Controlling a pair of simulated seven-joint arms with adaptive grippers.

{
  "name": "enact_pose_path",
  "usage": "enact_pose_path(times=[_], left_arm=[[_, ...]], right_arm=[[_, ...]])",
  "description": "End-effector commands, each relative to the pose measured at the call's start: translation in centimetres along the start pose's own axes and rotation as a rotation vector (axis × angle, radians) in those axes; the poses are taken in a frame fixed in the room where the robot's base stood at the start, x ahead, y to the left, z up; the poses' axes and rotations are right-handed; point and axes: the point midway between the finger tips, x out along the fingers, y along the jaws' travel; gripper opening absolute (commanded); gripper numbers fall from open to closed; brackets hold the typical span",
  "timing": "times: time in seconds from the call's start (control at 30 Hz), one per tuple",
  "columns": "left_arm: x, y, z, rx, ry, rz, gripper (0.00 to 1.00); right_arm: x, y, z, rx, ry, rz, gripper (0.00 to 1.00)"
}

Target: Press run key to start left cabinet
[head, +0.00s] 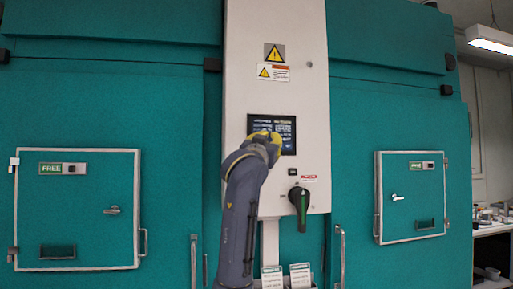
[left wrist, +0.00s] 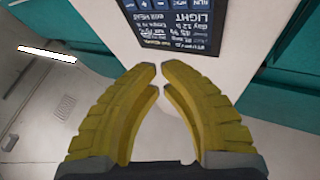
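The control screen (head: 285,125) is a dark display on the white column between the two teal cabinets. My left gripper (head: 274,142) has yellow fingers and is in front of the screen's lower left, hiding that part. In the left wrist view the screen (left wrist: 185,25) shows upside down at the top, with a row of blue keys (left wrist: 175,4) cut by the picture edge. The key at the right of that row seems to read RUN (left wrist: 202,3). The left fingertips (left wrist: 160,75) are drawn nearly together, a narrow gap between them, empty, below the screen's picture edge. My right gripper is not in view.
The left cabinet door (head: 85,225) and right cabinet door (head: 412,170) are closed; the left sign reads FREE (head: 50,168). A black rotary handle (head: 300,200) juts out below the screen. Card holders (head: 300,275) hang lower down. A cluttered bench (head: 492,228) stands far right.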

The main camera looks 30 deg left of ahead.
Motion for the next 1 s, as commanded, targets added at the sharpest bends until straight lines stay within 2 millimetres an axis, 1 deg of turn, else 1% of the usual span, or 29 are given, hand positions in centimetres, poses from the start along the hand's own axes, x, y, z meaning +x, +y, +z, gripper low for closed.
enact_pose_path(times=[0.17,0.7,1.0], left_arm=[[0.7,-0.4,0.4,0.001,-0.001,-0.001,0.00],[5.4,-2.9,3.0,0.000,-0.002,-0.001,0.00],[6.7,-3.6,3.6,0.001,0.000,0.000,0.00]], right_arm=[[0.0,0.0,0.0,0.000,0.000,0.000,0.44],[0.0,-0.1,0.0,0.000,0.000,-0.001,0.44],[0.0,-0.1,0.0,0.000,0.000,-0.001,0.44]])
